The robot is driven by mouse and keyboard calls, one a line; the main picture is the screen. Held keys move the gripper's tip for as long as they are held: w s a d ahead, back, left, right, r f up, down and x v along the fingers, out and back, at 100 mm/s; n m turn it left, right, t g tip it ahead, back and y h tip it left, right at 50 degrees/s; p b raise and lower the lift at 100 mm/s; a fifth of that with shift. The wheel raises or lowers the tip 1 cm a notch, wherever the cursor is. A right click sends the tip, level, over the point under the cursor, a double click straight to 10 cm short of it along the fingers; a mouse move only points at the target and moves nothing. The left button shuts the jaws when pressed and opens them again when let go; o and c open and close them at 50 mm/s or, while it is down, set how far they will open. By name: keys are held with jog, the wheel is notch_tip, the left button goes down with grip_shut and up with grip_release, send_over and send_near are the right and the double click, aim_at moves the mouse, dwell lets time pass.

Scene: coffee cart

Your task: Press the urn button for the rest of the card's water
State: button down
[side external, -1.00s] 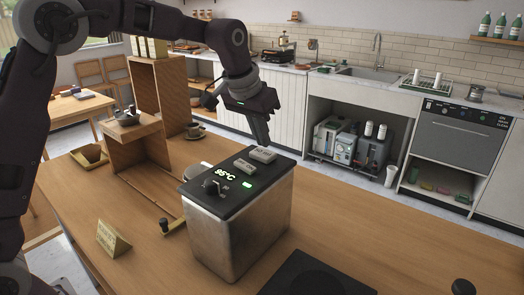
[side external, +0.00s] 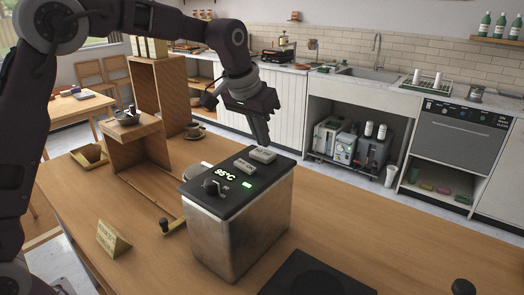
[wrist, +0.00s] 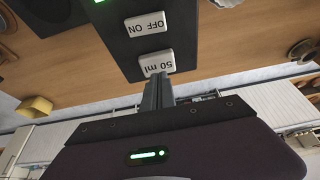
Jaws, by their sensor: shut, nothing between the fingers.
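The metal urn (side external: 235,225) stands on the wooden counter, with a black top that shows 95°C and a lit green light. Two pale buttons sit on its top: the OFF/ON button (wrist: 146,24) and the 50 ml button (wrist: 157,62). The 50 ml button also shows in the side view (side external: 263,154), at the far end of the top. My gripper (side external: 262,143) is shut and empty, pointing down. Its fingertips (wrist: 157,80) are right at the edge of the 50 ml button; I cannot tell whether they touch it. The card is not clearly identifiable.
A small folded sign (side external: 113,240) stands on the counter at the left. A wooden stand (side external: 140,140) with a bowl is behind it. A black flat plate (side external: 315,275) lies in front of the urn.

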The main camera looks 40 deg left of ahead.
jog(key=shift+f, duration=0.9)
jog(key=shift+r, duration=0.9)
dwell(1.8)
